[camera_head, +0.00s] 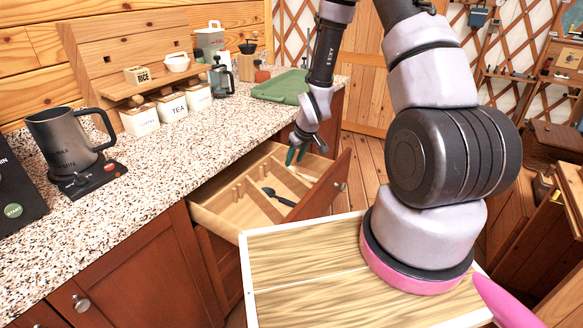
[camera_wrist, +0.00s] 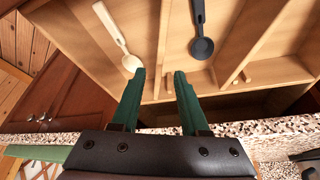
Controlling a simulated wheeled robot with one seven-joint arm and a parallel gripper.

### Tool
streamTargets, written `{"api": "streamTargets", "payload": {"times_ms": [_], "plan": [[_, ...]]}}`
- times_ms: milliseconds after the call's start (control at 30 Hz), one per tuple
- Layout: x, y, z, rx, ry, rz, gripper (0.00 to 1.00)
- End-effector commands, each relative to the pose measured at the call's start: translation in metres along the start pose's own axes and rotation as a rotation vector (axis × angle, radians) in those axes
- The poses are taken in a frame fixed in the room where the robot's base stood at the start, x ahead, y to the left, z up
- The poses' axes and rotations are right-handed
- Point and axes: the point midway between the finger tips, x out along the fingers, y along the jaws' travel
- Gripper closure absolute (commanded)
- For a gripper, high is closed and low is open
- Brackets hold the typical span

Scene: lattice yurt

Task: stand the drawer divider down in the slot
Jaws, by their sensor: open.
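The open wooden drawer (camera_head: 214,221) has thin upright partitions and small guide blocks (camera_wrist: 246,77) inside. A light wood divider panel (camera_wrist: 158,35) runs between the pale spoon and the black spoon in the wrist view. My gripper (camera_wrist: 160,72) is open with green fingers, one on each side of that panel's near end. I cannot tell whether the fingers touch it or whether it is fully seated in a slot. In the head view my gripper (camera_head: 296,155) is over the drawer's far end, fingers pointing down.
A black spoon (camera_wrist: 202,46) and a pale spoon (camera_wrist: 130,60) lie in separate compartments. The speckled counter (camera_head: 150,185) borders the drawer and holds a kettle (camera_head: 65,140), canisters (camera_head: 172,106) and a green board (camera_head: 283,87). The drawer front (camera_head: 325,187) is a raised edge.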

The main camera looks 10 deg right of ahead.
Motion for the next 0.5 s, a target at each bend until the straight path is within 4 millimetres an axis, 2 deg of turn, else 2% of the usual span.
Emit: {"api": "streamTargets", "payload": {"times_ms": [367,467,500], "plan": [[-0.021,0.002,-0.005,0.008,0.004,0.006,0.55],[-0.045,0.008,-0.017,0.031,0.014,0.022,0.55],[-0.06,0.011,-0.023,0.045,0.019,0.031,0.55]]}}
